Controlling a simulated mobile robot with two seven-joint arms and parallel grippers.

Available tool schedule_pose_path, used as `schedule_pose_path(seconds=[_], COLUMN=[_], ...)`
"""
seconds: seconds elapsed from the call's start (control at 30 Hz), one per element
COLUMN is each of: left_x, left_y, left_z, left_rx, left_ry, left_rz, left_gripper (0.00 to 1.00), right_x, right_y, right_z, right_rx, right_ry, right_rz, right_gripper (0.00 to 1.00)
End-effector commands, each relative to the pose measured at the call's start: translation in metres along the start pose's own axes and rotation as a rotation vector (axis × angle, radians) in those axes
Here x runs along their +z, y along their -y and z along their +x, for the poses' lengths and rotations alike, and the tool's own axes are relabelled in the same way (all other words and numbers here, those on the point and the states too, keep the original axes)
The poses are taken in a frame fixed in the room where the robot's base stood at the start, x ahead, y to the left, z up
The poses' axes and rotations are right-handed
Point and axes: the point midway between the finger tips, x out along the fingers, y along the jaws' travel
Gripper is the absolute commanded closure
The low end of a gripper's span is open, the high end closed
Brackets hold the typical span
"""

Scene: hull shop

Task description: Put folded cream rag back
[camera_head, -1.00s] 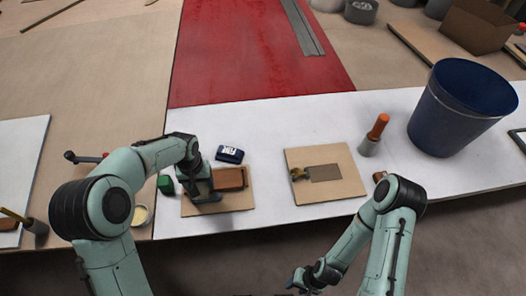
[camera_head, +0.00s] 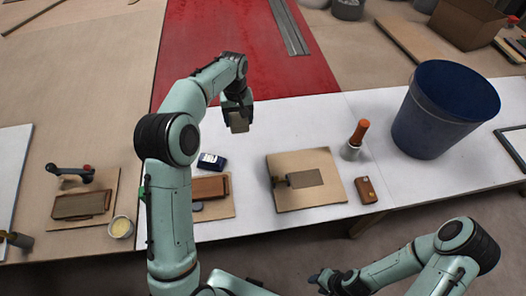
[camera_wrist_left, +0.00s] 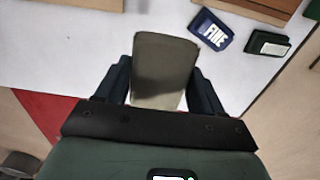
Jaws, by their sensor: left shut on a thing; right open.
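My left gripper (camera_head: 238,108) is shut on the folded cream rag (camera_head: 239,123), holding it over the white tabletop (camera_head: 285,122) near the red area's front edge. In the left wrist view the rag (camera_wrist_left: 165,75) sits between the two fingers of the left gripper (camera_wrist_left: 163,85), its flat face toward the camera and a shadow across it. Whether it touches anything below cannot be told. My right gripper (camera_head: 325,281) is open and low in the head view, in front of the table, with no object seen in it.
A blue box (camera_head: 211,161) and a board with a brown block (camera_head: 209,187) lie by my left arm. A board (camera_head: 325,198) holds a grey-bladed tool. White tabletop behind the tool board is clear.

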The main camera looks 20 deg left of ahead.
Motion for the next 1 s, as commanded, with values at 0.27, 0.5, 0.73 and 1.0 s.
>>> schedule_pose_path(seconds=[0.27,0.5,0.73,1.0], left_x=[0.000,0.000,-0.001,-0.001], left_y=[0.003,0.003,0.002,0.002], left_z=[0.043,0.108,0.149,0.171], left_rx=[-0.003,-0.002,0.000,0.000], left_ry=[0.009,0.007,0.003,0.004], left_rz=[-0.011,-0.011,-0.011,-0.010], left_gripper=[0.57,0.57,0.57,0.57], right_x=[0.007,0.011,0.011,0.011], right_y=[-0.005,-0.009,-0.009,-0.009], right_z=[0.008,0.014,0.015,0.014], right_rx=[0.003,0.005,0.005,0.005], right_ry=[0.009,0.014,0.015,0.014], right_rz=[0.003,0.005,0.005,0.005], right_gripper=[0.57,0.57,0.57,0.57])
